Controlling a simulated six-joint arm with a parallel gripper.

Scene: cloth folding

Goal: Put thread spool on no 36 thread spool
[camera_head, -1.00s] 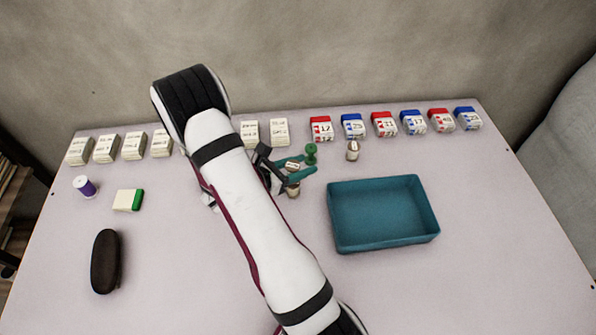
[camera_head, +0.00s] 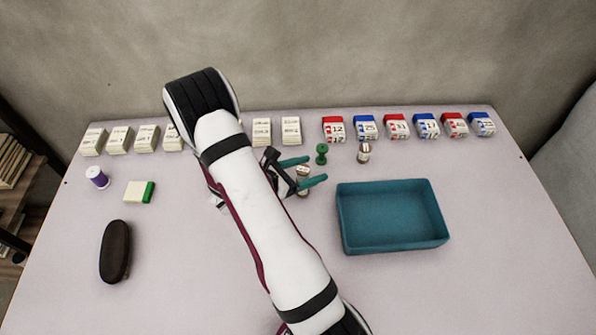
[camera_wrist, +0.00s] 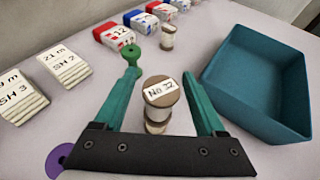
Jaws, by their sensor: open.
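My gripper (camera_head: 318,168) is open. Its two teal fingers stand apart on either side of a pale thread spool (camera_wrist: 161,92) whose top reads "No 32"; it also shows in the head view (camera_head: 302,171). This spool appears to sit upright on a second pale spool (camera_wrist: 157,122), mostly hidden beneath it; its label is not visible. Gaps show between the fingers and the upper spool in the wrist view (camera_wrist: 160,68). Another pale spool (camera_head: 363,153) stands apart, further right; its label is unreadable. No "No 36" label is legible.
A green spool (camera_head: 321,154) stands close beyond the fingers. A teal tray (camera_head: 345,235) lies to the right. White blocks and red and blue blocks (camera_head: 396,126) line the back. A purple spool (camera_head: 97,177), eraser-like block (camera_head: 139,191) and dark case (camera_head: 115,251) lie left.

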